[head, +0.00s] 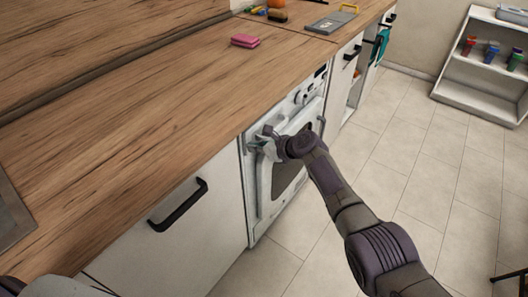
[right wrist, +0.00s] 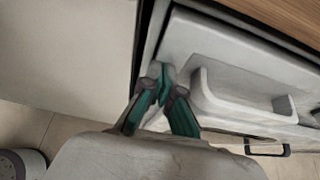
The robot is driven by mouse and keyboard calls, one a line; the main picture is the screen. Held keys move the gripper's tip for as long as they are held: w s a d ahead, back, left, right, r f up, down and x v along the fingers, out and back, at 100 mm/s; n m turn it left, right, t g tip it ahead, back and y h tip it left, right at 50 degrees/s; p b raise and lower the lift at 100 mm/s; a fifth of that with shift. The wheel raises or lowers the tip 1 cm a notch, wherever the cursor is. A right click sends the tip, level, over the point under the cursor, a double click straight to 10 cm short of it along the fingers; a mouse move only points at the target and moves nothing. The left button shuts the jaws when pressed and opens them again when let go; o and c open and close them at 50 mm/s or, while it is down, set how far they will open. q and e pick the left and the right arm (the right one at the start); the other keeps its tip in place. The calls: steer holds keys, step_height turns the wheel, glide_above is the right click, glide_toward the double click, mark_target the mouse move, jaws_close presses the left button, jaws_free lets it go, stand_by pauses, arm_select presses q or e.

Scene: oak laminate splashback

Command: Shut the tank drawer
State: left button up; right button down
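The tank drawer is a white front (right wrist: 225,50) with a raised grip, set in the white appliance under the counter, in the right wrist view. A dark gap runs along its left side. I cannot tell how far out it stands. In the head view, the appliance (head: 252,190) has a dark window in its door, and my gripper and arm partly hide its upper left. My right gripper (head: 266,143) is at this upper left corner. In the right wrist view its teal fingers (right wrist: 161,76) converge at the drawer front's left edge, with nothing visible between the tips.
A wooden counter (head: 130,130) runs above the appliance, with a pink sponge (head: 245,41) on it. A white cabinet front with a black handle (head: 180,205) is on the left. The tiled floor (head: 400,150) is open up to a white shelf (head: 480,75).

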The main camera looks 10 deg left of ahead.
steer(key=shift+s+a+r, duration=0.15)
steer(key=shift+a, duration=0.1)
steer(key=d+f+v, duration=0.1)
steer(key=f+v, duration=0.1)
steer(key=v, duration=1.1)
steer(key=shift+d, duration=0.5)
steer(key=shift+s, duration=0.15)
